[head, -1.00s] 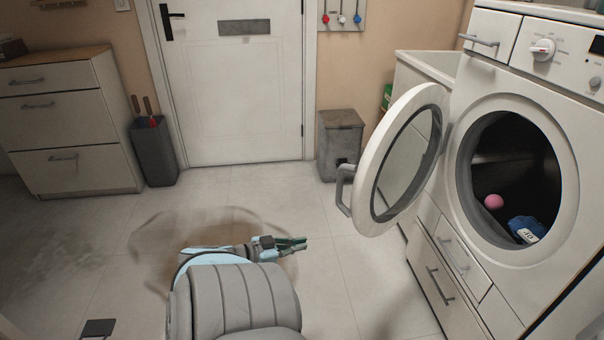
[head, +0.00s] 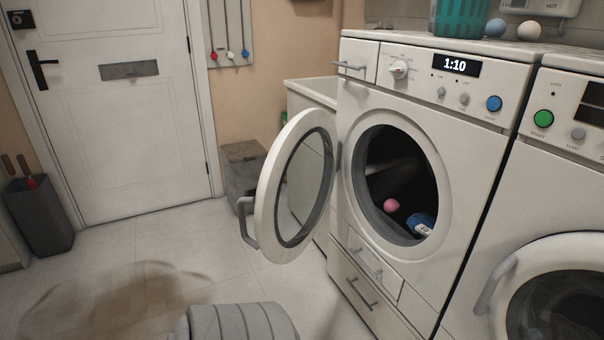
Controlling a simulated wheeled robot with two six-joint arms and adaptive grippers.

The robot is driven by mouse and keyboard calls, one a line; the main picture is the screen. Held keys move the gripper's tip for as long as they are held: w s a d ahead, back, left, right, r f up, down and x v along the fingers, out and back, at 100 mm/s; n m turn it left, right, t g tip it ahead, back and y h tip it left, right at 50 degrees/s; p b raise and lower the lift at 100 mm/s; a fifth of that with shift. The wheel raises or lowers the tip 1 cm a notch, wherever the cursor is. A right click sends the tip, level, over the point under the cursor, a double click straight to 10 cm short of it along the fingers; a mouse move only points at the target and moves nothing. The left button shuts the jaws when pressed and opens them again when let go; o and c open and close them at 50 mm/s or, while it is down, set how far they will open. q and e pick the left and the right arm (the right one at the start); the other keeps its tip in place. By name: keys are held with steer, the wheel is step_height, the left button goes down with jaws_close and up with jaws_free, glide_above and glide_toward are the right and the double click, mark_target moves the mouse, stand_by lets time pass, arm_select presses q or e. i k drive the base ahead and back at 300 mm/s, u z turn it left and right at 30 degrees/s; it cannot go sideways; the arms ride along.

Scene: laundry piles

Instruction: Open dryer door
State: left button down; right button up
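A white front-loading machine (head: 400,272) stands in the middle of the head view, with a lit display (head: 455,65) reading 1:10. Its round door (head: 267,205) is swung wide open to the left, with a grey handle (head: 246,222) on its outer edge. A pink ball (head: 391,205) and a blue item with a white label (head: 424,225) lie inside the drum (head: 385,170). A second white machine (head: 560,190) stands at the right, partly cut off. Its round door (head: 545,248) appears shut, with a grey handle (head: 494,286) on the left. Neither gripper is in view.
A teal basket (head: 461,17) and two balls (head: 495,27) sit on top of the middle machine. A grey bin (head: 243,172) stands behind the open door. A dark bin (head: 42,215) stands by the white room door (head: 135,120). The tiled floor at left is open, with a brown stain.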

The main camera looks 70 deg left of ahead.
mark_target(277, 250)
steer(key=z, duration=0.05)
steer(key=i, duration=0.15)
steer(key=u, duration=1.4)
